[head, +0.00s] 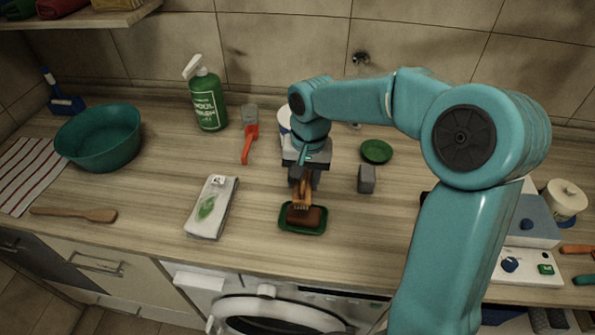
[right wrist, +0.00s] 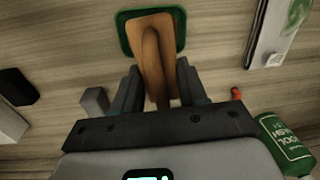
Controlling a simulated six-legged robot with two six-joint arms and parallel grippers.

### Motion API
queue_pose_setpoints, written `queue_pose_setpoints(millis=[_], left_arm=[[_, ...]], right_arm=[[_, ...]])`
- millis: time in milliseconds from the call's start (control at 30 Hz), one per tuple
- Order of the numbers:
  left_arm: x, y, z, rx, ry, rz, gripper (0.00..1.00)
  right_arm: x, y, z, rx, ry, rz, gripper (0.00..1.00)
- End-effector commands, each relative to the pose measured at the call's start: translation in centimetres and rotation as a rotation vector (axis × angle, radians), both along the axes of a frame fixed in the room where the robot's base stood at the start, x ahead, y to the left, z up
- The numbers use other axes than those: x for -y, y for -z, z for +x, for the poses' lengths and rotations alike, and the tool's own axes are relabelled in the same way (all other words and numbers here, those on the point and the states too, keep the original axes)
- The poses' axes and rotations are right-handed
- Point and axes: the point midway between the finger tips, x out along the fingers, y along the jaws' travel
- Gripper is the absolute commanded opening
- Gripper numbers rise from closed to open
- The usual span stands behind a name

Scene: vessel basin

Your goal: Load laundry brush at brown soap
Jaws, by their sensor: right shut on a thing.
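My right gripper (head: 306,178) is shut on the wooden laundry brush (head: 301,191) and points down over the counter. The brush also shows between the fingers in the right wrist view (right wrist: 152,55). Its pale bristle end is at the brown soap (head: 312,217), overlapping its back left part in the head view; I cannot tell whether it touches. The soap lies in a dark green dish (head: 288,228) near the counter's front edge. In the right wrist view the brush hides most of the soap, and the dish's rim (right wrist: 126,36) shows around it. My left gripper is out of view.
A grey block (head: 367,179) and a green round dish (head: 376,151) stand right of the gripper. A folded white cloth or packet (head: 211,208) lies left.

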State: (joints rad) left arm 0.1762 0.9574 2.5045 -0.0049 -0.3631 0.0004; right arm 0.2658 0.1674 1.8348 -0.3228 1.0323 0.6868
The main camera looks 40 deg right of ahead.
Motion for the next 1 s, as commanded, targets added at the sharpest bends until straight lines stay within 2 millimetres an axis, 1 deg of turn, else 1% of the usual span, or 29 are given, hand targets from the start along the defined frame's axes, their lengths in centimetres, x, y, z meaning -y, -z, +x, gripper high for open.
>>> queue_pose_setpoints(millis=[167, 500, 600, 700, 1000], left_arm=[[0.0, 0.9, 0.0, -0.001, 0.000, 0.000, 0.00], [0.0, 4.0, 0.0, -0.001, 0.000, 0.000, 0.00], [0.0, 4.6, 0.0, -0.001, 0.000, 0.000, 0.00], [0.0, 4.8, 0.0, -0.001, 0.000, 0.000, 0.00], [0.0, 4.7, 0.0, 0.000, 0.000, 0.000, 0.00]], right_arm=[[0.1, 1.1, -0.6, -0.002, 0.003, 0.000, 0.17], [0.2, 4.9, -0.8, -0.002, 0.003, 0.000, 0.17], [0.2, 5.7, -0.7, -0.002, 0.003, 0.000, 0.17], [0.2, 6.0, -0.6, -0.002, 0.003, 0.000, 0.17], [0.2, 5.9, -0.2, 0.000, 0.002, 0.000, 0.17]])
